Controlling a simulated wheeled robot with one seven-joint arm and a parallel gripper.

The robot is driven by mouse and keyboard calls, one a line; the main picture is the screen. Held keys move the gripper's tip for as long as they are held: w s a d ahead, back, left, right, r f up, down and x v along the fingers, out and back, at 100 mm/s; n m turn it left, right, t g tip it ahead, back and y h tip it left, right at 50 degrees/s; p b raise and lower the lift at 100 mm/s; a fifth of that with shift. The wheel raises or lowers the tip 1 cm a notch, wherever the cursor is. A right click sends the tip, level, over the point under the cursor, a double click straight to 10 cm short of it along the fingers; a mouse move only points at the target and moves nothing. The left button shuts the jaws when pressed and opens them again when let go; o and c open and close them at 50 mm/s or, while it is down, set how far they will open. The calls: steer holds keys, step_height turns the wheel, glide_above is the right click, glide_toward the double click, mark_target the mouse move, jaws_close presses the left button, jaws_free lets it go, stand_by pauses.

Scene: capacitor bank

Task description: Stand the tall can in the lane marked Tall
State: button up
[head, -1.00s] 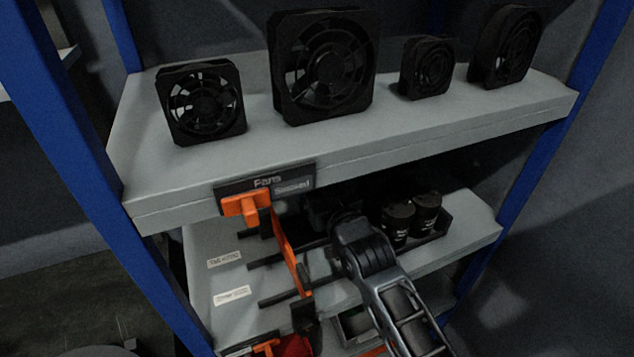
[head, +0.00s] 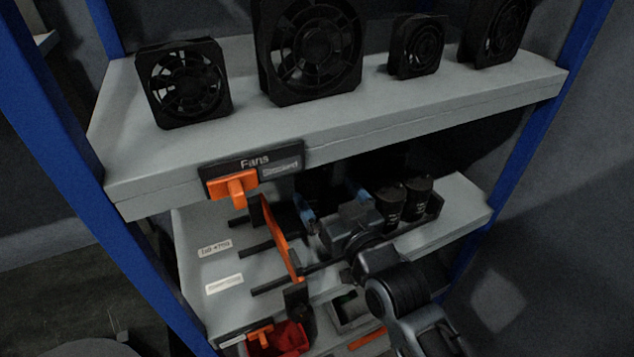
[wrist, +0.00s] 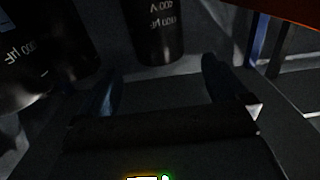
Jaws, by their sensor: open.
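My gripper (head: 332,203) is open on the middle shelf, with its two blue fingers apart. It is left of two black cans, one (head: 391,205) beside another (head: 419,197), upright in a black tray (head: 436,208). The wrist view shows the open fingers (wrist: 160,78), a dark can (wrist: 156,32) beyond the gap between them and a larger-looking can (wrist: 45,50) at the left. Their print appears inverted. I cannot tell which can is the tall one. A lane label (head: 215,248) at the left seems to start with "Tall"; a second label (head: 224,284) is unreadable.
An orange upright panel (head: 280,238) stands between the lanes and my gripper. Black divider bars (head: 268,285) edge the lanes. A red bin (head: 280,340) is below.

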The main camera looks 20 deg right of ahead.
steer(key=shift+s, duration=1.25)
steer(key=s+f+g, duration=0.1)
steer(key=s+f, duration=0.1)
steer(key=s, duration=0.8)
steer(key=s+f+g, duration=0.1)
steer(key=s+f, duration=0.2)
steer(key=s, duration=0.7)
steer(key=s+r, duration=0.3)
steer(key=s, duration=0.6)
steer(key=s+r+g, duration=0.1)
steer(key=s+r, duration=0.2)
steer(key=s, duration=0.6)
steer(key=shift+r, duration=0.25)
